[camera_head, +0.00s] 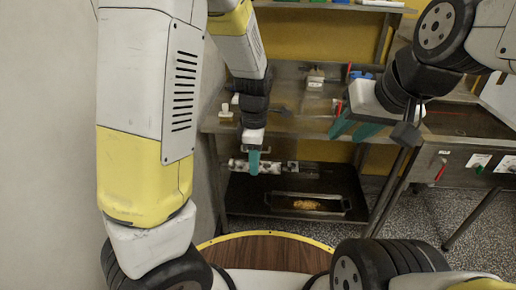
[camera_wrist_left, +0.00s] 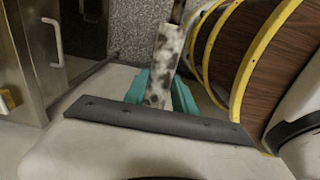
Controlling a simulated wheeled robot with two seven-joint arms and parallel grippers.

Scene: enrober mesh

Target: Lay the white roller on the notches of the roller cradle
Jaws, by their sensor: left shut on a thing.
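The white roller (camera_head: 276,166) has dark blotches and lies roughly level in front of the steel table, above its lower shelf. My left gripper (camera_head: 253,163), with teal fingers, is shut on it. In the left wrist view the roller (camera_wrist_left: 164,66) stands out between the teal fingers (camera_wrist_left: 162,92). My right gripper (camera_head: 353,127) is over the right part of the table, its teal fingers apart and empty. I cannot make out the roller cradle for sure; small pale fittings (camera_head: 226,112) stand on the table's left end.
The steel table (camera_head: 290,122) has a pale block (camera_head: 315,77) and a blue item (camera_head: 361,75) towards its back. A steel machine (camera_head: 465,160) stands at right. A round wooden top (camera_head: 265,252) is close by.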

